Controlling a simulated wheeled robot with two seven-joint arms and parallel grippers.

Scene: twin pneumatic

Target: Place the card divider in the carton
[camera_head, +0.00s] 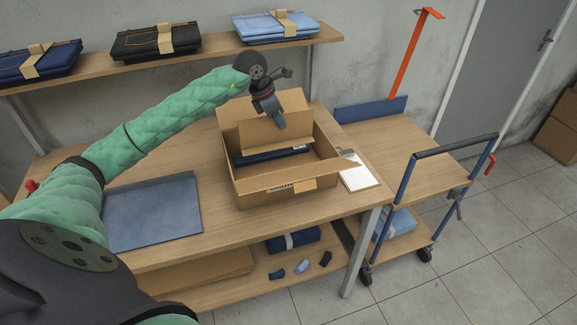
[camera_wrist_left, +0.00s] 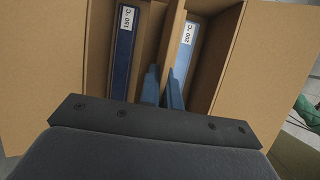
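The open carton (camera_head: 273,196) stands on the workbench. The card divider (camera_head: 247,136) is a tan card, upright in the carton between two packs. It also shows in the left wrist view (camera_wrist_left: 174,32), running down between the fingers. My left gripper (camera_head: 279,121) reaches over the carton, its blue fingers (camera_wrist_left: 161,93) closed on the divider's upper edge. A dark blue pack (camera_wrist_left: 123,55) labelled 150 °C lies on one side, a lighter blue pack (camera_wrist_left: 184,50) labelled 200 °C on the other. The divider's lower edge is hidden. My right gripper is out of view.
Carton flaps stand open around the box. A blue-grey mat (camera_head: 152,213) lies left of it and a clipboard (camera_head: 358,174) right. A shelf (camera_head: 215,50) with folded garments runs behind. A trolley (camera_head: 405,147) stands to the right.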

